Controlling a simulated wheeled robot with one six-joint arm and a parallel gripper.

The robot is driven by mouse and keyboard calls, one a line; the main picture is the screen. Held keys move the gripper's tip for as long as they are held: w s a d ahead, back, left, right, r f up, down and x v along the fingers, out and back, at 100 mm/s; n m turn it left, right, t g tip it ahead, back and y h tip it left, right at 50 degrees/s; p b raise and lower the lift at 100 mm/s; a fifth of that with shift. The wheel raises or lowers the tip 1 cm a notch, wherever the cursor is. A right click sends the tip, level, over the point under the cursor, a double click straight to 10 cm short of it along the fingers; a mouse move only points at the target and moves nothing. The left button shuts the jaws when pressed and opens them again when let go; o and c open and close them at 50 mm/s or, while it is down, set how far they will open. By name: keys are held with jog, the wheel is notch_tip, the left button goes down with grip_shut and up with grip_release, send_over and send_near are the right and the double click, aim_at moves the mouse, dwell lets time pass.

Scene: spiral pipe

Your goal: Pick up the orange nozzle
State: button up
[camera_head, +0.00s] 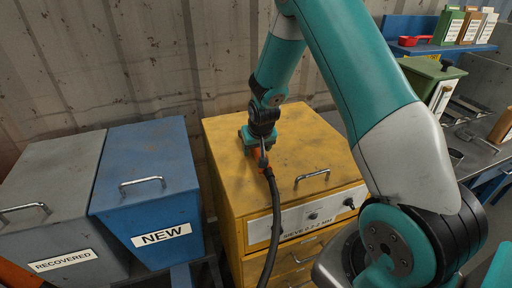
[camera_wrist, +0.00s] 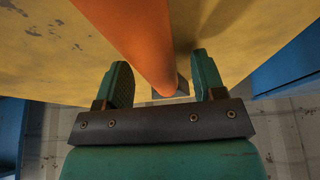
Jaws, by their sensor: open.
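The orange nozzle (camera_head: 261,158) is at the top of the yellow cabinet, at the end of a black hose (camera_head: 275,220) that hangs down the cabinet's front. In the wrist view the nozzle (camera_wrist: 138,38) runs as an orange tube from the upper left down between my fingers. My gripper (camera_wrist: 161,68) is open, with one green finger on each side of the nozzle. A gap shows on both sides of the tube. In the head view my gripper (camera_head: 256,142) is low over the cabinet top and partly hides the nozzle.
The yellow cabinet (camera_head: 225,150) has a handle on top and a labelled front. A blue bin (camera_head: 150,150) marked NEW and a grey bin (camera_head: 55,165) marked RECOVERED stand to the left. A corrugated wall is behind. A bench with a green container (camera_head: 430,70) is at right.

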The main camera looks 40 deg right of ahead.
jog(key=shift+f, duration=0.1)
dwell(0.3)
jog(key=c, duration=1)
jog(key=shift+c, duration=0.2)
